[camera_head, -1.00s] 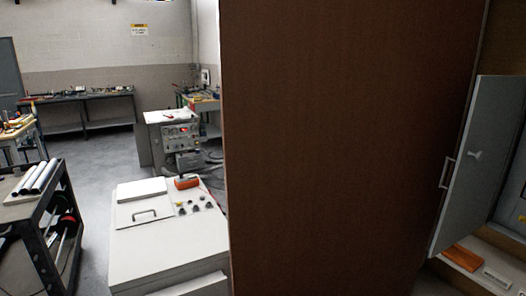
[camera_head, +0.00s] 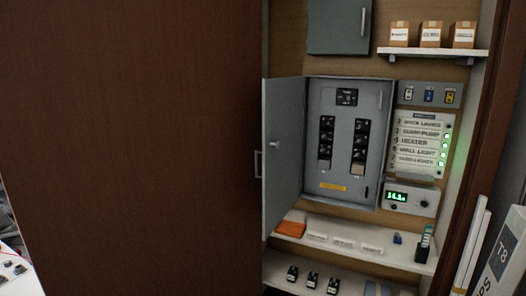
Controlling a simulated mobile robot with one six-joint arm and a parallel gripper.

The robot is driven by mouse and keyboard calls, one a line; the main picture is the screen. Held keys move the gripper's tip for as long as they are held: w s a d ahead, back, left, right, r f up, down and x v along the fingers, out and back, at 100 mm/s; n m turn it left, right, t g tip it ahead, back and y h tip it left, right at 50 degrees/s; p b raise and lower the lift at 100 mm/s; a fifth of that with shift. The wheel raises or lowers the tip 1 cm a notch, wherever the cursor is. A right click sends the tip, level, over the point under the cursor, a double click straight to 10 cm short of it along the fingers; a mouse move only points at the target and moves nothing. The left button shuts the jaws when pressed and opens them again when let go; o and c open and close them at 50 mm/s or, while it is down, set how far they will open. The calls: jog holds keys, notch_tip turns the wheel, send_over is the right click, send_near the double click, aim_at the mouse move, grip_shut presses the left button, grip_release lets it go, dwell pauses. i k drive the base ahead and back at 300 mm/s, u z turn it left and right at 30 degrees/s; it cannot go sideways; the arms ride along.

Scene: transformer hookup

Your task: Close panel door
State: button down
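The grey panel door (camera_head: 284,150) stands open, swung out to the left of the electrical panel (camera_head: 345,140). The door has a small latch knob and a bar handle (camera_head: 258,164) near its left, free edge. The panel's face shows two columns of black breakers and a yellow label. My gripper is not in view.
A large brown wooden panel (camera_head: 130,150) fills the left half of the view, close to the door's free edge. A lower shelf (camera_head: 345,252) under the panel holds an orange item (camera_head: 290,228) and small labelled parts. A labelled switch board (camera_head: 420,143) is to the right. White boards lean at lower right.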

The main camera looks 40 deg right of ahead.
aim_at(282, 97)
jog(key=z, duration=0.65)
jog(key=i, duration=1.1)
jog(key=z, duration=1.1)
jog(key=k, duration=0.3)
jog(key=z, duration=0.4)
